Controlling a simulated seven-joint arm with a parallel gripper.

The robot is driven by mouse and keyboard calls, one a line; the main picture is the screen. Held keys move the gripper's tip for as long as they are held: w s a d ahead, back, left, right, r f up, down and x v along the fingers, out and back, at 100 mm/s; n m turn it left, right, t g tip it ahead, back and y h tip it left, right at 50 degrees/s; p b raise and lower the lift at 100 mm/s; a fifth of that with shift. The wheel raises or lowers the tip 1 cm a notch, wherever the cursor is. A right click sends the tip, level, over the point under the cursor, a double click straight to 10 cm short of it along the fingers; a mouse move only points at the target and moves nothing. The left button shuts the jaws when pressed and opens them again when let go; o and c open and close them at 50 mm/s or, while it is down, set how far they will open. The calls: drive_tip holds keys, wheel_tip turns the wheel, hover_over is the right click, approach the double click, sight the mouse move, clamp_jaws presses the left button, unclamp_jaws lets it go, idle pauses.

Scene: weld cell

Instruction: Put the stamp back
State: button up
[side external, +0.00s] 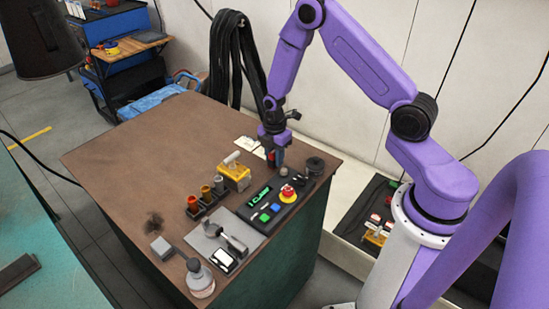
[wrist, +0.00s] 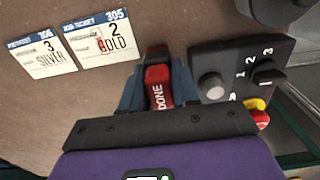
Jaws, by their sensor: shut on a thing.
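My gripper (wrist: 158,80) is shut on the stamp (wrist: 160,88), a red block with a black top end and the word DONE on its side. In the side view my gripper (side external: 276,158) is low over the far right part of the brown table, and only a bit of the red stamp shows. I cannot tell whether the stamp touches the table. The gold job ticket (wrist: 107,38), numbered 305, lies just left of the stamp and bears a small red mark. The silver ticket (wrist: 42,53) lies further left. I cannot make out a stamp holder.
A black control box (side external: 285,200) with a knob, coloured buttons and a red emergency stop stands close right of my gripper. A round black object (side external: 315,165) is behind it.

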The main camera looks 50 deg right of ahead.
drive_tip(key=shift+f, duration=0.4)
drive_tip(key=shift+f, duration=0.2)
drive_tip(key=o, duration=0.6)
drive_tip(key=shift+r, duration=0.15)
